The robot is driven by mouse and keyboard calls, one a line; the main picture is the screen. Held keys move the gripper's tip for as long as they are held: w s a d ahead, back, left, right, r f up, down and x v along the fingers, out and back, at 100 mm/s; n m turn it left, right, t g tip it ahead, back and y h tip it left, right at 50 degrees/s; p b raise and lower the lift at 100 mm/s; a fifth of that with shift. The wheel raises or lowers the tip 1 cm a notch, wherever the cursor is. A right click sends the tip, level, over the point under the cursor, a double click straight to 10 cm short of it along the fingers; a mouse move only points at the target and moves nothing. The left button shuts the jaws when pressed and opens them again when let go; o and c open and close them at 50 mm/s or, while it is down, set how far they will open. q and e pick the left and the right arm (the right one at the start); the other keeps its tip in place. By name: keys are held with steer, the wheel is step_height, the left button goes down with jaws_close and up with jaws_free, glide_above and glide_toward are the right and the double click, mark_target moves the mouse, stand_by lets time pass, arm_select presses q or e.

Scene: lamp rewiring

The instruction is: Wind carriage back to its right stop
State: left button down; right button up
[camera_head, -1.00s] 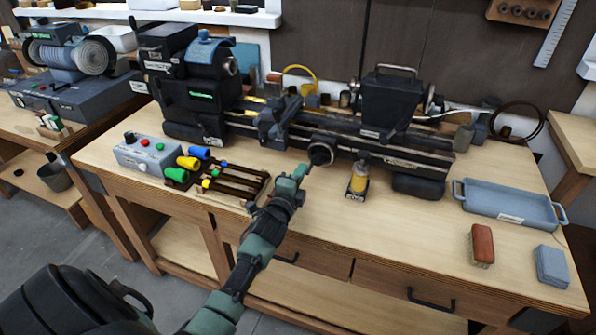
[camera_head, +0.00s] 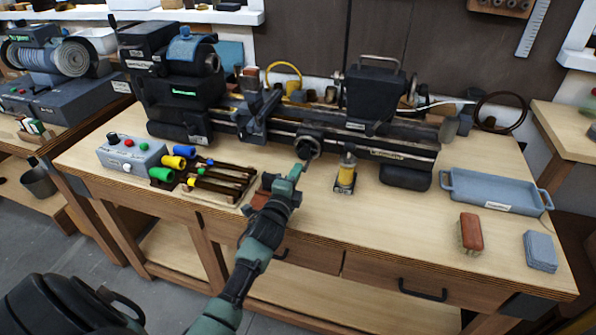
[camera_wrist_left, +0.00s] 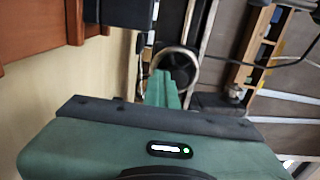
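The lathe's carriage (camera_head: 257,120) sits on the bed left of the large dark tailstock-like block (camera_head: 375,97). Its round dark handwheel (camera_head: 307,147) faces the bench front and shows as a pale-rimmed ring (camera_wrist_left: 180,66) in the left wrist view. My left gripper (camera_head: 298,171) is just in front of and below the handwheel. Its green fingers (camera_wrist_left: 162,88) lie close together and look shut, with tips overlapping the ring in view. I cannot tell whether they hold its handle. No right stop can be made out. My right gripper is not in view.
A tool rack (camera_head: 222,187) and a grey control box (camera_head: 132,153) lie left. A blue tray (camera_head: 495,190), a brown brush (camera_head: 471,233) and grey pads (camera_head: 540,251) lie right.

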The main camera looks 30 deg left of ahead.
arm_select(q)
steer(key=shift+a+f+b, duration=0.15)
steer(key=shift+f+b, duration=0.2)
steer(key=shift+f, duration=0.3)
steer(key=shift+w+d+r+p, duration=0.15)
steer(key=shift+d+r+p, duration=0.15)
steer(key=shift+d+r, duration=0.1)
steer(key=c, duration=2.2)
jaws_free()
steer(key=c, duration=1.6)
jaws_free()
steer(key=shift+o, duration=0.2)
